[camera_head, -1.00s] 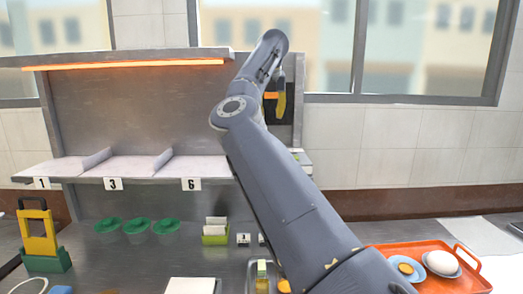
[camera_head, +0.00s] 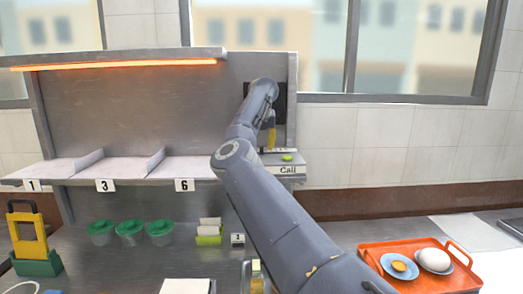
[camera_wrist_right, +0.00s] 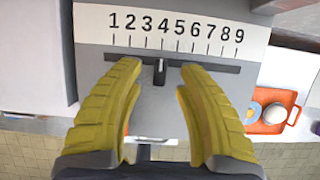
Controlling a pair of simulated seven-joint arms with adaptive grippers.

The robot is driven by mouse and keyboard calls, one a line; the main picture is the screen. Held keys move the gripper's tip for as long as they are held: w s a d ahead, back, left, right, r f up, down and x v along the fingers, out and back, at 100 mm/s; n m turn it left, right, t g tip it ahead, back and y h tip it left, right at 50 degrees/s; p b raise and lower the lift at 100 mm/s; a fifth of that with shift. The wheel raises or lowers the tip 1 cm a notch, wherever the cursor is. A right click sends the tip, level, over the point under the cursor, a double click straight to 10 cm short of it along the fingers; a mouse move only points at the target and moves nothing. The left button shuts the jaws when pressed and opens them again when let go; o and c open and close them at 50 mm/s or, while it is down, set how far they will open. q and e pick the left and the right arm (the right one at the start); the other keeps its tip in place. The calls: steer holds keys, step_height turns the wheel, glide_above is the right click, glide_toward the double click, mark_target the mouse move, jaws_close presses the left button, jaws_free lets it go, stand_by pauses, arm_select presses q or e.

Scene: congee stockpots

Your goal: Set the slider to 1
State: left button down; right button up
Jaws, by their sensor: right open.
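The slider's dark knob (camera_wrist_right: 160,71) sits in a horizontal slot (camera_wrist_right: 205,67) below a white scale (camera_wrist_right: 190,27) printed 1 to 9. The knob lines up roughly with 4 in the right wrist view. My right gripper (camera_wrist_right: 155,72) is open, with one yellow finger on each side of the knob; contact with the knob is not visible. In the head view my right gripper (camera_head: 270,138) is at the right end of the shelf, in front of a dark panel (camera_head: 279,103), and the slider itself is hidden there. My left gripper is out of view.
A box marked Call (camera_head: 288,170) with a green button stands below the gripper. Shelf bays labelled 1, 3 and 6 (camera_head: 184,185) lie to the left. An orange tray (camera_head: 448,280) with plates is at lower right. Green-lidded cups (camera_head: 130,232) stand under the shelf.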

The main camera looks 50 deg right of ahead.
steer(key=shift+x, duration=1.2)
jaws_close()
